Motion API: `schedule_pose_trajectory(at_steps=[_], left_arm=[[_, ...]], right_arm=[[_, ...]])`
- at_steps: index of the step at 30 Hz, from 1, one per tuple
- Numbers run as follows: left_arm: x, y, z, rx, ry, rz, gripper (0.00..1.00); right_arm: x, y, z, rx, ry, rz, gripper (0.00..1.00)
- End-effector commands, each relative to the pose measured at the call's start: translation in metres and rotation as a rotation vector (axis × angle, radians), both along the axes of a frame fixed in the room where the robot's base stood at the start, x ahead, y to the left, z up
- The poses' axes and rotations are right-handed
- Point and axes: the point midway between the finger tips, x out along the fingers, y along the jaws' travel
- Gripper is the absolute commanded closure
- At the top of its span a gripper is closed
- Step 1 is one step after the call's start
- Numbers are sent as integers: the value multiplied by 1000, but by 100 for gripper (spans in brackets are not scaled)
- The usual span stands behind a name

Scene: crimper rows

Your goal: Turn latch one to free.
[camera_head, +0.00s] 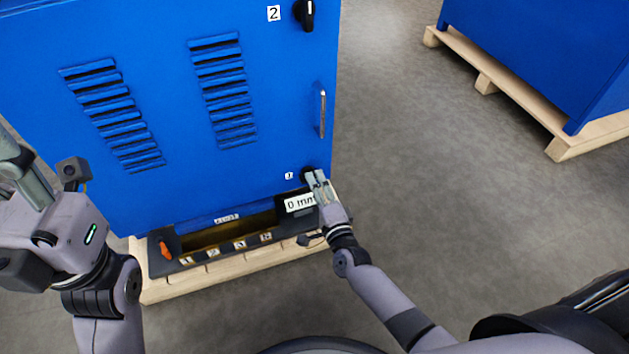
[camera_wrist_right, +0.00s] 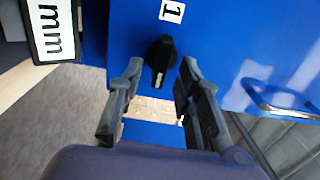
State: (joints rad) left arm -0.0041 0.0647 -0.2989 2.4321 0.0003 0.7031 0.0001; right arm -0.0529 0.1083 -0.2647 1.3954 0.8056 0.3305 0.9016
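Latch one (camera_wrist_right: 160,58) is a black knob on the blue cabinet door, beside a white label reading 1 (camera_wrist_right: 172,11). In the right wrist view its grip bar carries a pale mark and points down the picture. In the head view latch one (camera_head: 307,173) is partly covered by my right gripper (camera_head: 318,178). In the wrist view my right gripper (camera_wrist_right: 160,75) is open, with a finger on either side of the knob's lower end and gaps between. My left gripper (camera_head: 28,178) is at the left, away from the door; its opening is unclear.
A second knob (camera_head: 307,13) with label 2 (camera_head: 273,13) is higher on the door. A metal handle (camera_head: 323,114) lies between them. Below the door is a black tray (camera_head: 215,255) with an orange part, and a "0 mm" sign (camera_head: 300,203). Another blue cabinet (camera_head: 545,50) stands at upper right.

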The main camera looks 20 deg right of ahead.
Motion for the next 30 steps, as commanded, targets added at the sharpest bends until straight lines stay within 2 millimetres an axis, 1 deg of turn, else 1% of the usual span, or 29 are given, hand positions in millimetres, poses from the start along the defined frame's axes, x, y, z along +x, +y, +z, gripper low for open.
schedule_pose_trajectory(at_steps=[1,9,12,15,20,30], left_arm=[[0,0,0,1,0,0,60],[0,0,-1,2,0,-1,60],[0,0,-1,2,1,-1,60],[0,0,-1,2,1,-1,60],[0,0,-1,2,1,-1,60],[0,-1,-1,2,1,-1,60]], right_arm=[[-11,-1,-1,0,3,0,68],[-68,-3,-1,-1,3,0,68],[-84,-3,-1,-1,3,1,68],[-95,-4,0,-1,1,1,68],[-103,-4,0,-1,1,1,68],[-103,-4,0,0,0,0,68]])
